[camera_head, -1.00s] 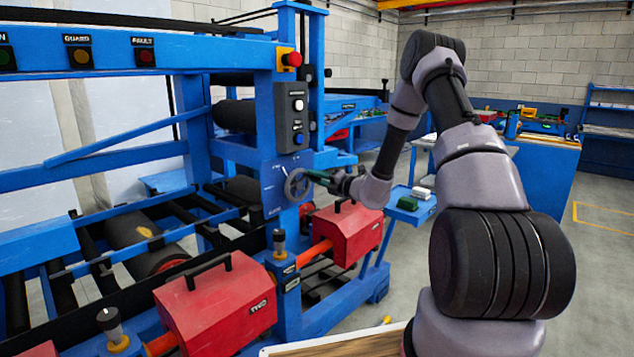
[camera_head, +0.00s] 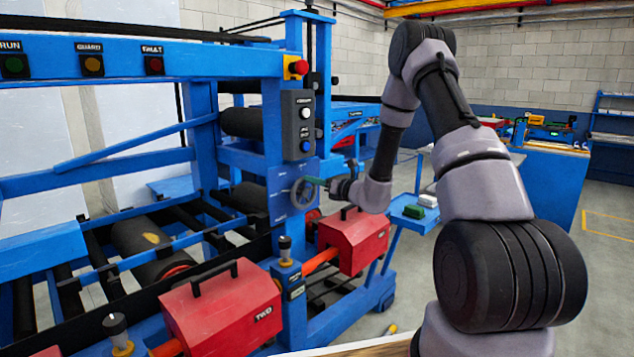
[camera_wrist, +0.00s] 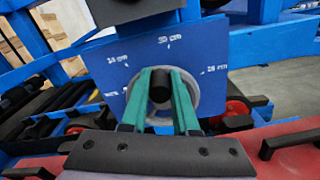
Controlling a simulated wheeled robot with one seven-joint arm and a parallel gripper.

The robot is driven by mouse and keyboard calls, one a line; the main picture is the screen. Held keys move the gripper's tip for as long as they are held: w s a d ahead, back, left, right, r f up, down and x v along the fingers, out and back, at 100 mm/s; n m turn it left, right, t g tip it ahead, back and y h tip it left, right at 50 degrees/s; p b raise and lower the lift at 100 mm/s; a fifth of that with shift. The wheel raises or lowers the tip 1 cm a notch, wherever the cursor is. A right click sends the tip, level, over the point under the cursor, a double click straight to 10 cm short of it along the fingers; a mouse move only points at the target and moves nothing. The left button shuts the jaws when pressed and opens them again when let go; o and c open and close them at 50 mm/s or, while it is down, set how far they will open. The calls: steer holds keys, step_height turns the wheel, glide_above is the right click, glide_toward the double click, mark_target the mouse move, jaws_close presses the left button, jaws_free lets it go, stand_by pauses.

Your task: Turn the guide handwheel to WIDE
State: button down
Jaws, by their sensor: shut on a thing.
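The grey guide handwheel (camera_head: 302,193) is on a blue plate (camera_head: 281,190) on the machine's side. In the wrist view the wheel's ring (camera_wrist: 189,84) shows behind my gripper. My gripper (camera_head: 322,181) is at the wheel's upper right in the head view. Its green fingers (camera_wrist: 160,88) are shut on a dark round knob (camera_wrist: 160,85) in front of the wheel. White marks and small lettering stand on the plate around the wheel. The lettering is too small to read surely, and the fingers and palm hide the wheel's lower part.
A grey button box (camera_head: 298,125) and a red stop button (camera_head: 298,67) are above the wheel. Red boxes with black handles (camera_head: 352,239) (camera_head: 222,306) stand below it. A small blue shelf (camera_head: 413,212) is to the right of my gripper.

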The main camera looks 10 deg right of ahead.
steer(key=shift+s+a+n, duration=0.25)
steer(key=shift+a+n, duration=0.1)
steer(key=shift+n, duration=0.35)
steer(key=shift+f, duration=0.1)
steer(key=c, duration=0.7)
jaws_free()
steer(key=shift+s+a, duration=0.1)
steer(key=shift+s+d, duration=0.2)
steer(key=shift+d, duration=0.15)
steer(key=v, duration=1)
steer(key=shift+a, duration=0.1)
